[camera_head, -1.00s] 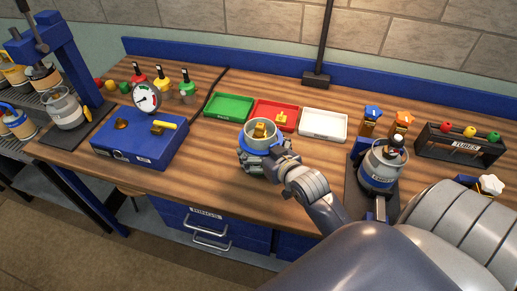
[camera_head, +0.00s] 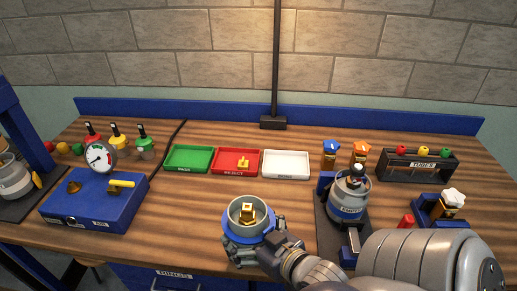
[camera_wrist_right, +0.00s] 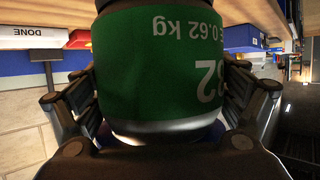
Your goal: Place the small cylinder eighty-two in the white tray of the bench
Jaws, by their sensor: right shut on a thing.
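My right gripper (camera_head: 247,242) is shut around a small grey cylinder (camera_head: 238,208) with an open collar and a brass valve on top. It is upright over the front part of the bench, in front of the trays. In the right wrist view the cylinder (camera_wrist_right: 165,75) shows a green band with an upside-down "82" and "0.62 kg"; the gripper fingers flank it. The white tray (camera_head: 286,174) is empty, behind and to the right of the cylinder. Its front reads "DONE" in the right wrist view (camera_wrist_right: 30,38). My left gripper is not in view.
The red tray (camera_head: 222,173), holding a brass piece, and the green tray (camera_head: 188,170) stand left of the white tray. A black post (camera_head: 273,122) rises behind.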

